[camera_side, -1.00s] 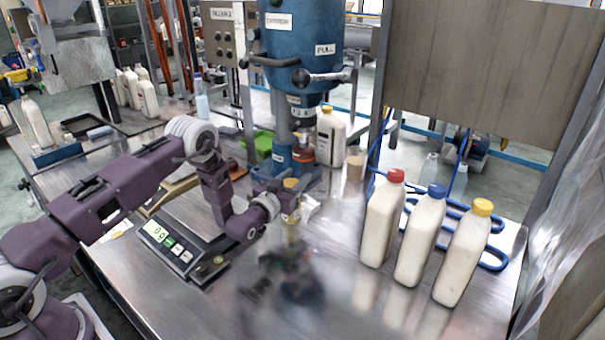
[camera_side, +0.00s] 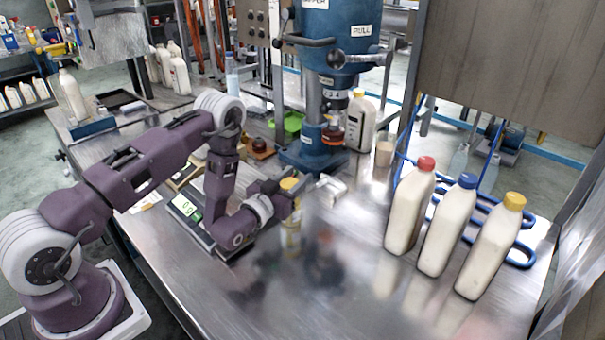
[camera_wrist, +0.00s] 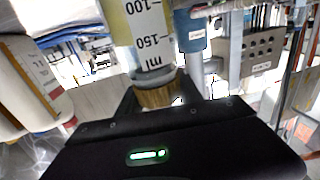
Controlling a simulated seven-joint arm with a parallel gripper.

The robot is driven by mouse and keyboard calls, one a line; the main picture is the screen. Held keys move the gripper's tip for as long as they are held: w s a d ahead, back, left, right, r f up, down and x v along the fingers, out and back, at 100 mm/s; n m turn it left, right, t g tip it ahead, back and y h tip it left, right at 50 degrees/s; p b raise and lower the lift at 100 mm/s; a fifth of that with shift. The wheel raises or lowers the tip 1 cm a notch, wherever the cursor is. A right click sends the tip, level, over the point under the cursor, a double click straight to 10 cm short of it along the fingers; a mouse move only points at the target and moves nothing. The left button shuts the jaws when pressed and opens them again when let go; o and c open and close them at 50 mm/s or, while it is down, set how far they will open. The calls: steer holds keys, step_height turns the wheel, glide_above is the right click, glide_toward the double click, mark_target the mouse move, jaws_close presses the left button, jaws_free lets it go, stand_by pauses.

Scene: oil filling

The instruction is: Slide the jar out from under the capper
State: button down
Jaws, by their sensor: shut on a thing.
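The jar has a yellow cap (camera_side: 290,184) in the side view. In the wrist view, the jar (camera_wrist: 140,30) is clear, with a yellowish content and millilitre marks; its ribbed gold cap (camera_wrist: 157,92) is near my fingers. My gripper (camera_side: 285,204) is shut on the jar. The blue capper (camera_side: 340,25) stands behind, with its head above its blue base (camera_side: 313,150). The jar is in front of and left of that base, clear of the head. Whether its bottom touches the table cannot be told.
A scale (camera_side: 190,212) reading 0 g is left of the jar. Bottles with red (camera_side: 427,163), blue (camera_side: 468,180) and yellow (camera_side: 515,200) caps stand at the right by blue tubing rails. A beige cup (camera_side: 384,153) is behind. The metal table (camera_side: 320,290) is clear in front.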

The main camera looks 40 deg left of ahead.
steer(key=shift+s, duration=0.25)
steer(key=c, duration=0.7)
jaws_free()
steer(key=shift+r, duration=0.1)
step_height(320, 180, up, 10)
